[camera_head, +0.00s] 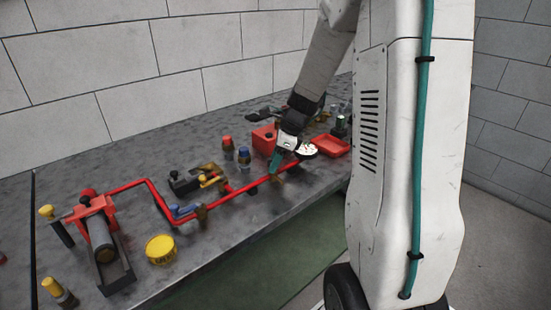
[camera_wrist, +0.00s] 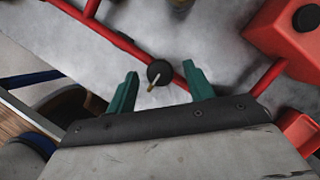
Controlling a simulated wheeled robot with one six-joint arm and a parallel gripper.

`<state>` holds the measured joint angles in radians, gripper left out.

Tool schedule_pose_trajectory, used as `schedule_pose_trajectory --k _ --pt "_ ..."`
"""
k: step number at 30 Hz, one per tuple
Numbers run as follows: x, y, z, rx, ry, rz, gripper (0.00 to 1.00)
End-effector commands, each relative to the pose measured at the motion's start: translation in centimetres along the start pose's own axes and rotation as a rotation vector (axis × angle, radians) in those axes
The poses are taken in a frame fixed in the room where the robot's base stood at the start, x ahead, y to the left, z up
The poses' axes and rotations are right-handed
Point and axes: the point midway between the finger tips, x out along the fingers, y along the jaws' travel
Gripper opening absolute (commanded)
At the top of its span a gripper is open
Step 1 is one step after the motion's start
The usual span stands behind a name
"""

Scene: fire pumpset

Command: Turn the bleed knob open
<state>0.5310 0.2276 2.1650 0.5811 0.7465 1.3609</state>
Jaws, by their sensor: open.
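In the wrist view a small dark round knob (camera_wrist: 159,70), which I take to be the bleed knob, sits by the red pipe (camera_wrist: 120,42). A thin pale yellow piece sticks out from it toward my gripper. My gripper (camera_wrist: 160,80) has green fingers, spread apart and empty, one on each side of the knob. I see no clear contact. In the head view my gripper (camera_head: 276,161) reaches down over the right part of the red pipe (camera_head: 243,190). The knob is hidden or too small to tell there.
A red box (camera_head: 264,138) and a red tray (camera_head: 330,145) stand close to my gripper. Blue-and-black and red-and-black bottles, brass valves and a yellow lid (camera_head: 160,249) lie along the grey bench (camera_head: 222,235). A block wall (camera_head: 120,60) bounds the back.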

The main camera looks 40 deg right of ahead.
Motion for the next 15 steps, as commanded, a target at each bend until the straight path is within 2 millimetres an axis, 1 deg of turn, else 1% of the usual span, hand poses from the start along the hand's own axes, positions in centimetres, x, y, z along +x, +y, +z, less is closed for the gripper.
schedule_pose_trajectory --k 1,2,3,6,15 --pt "-0.01 0.00 0.00 0.000 0.000 0.000 0.52" --pt "-0.01 0.01 0.00 0.000 0.000 0.000 0.44" --pt "-0.02 0.01 0.00 0.000 0.000 0.000 0.33" --pt "-0.02 0.01 0.00 0.000 0.000 0.000 0.08" --pt "-0.03 0.00 -0.01 -0.021 0.000 0.009 0.08"
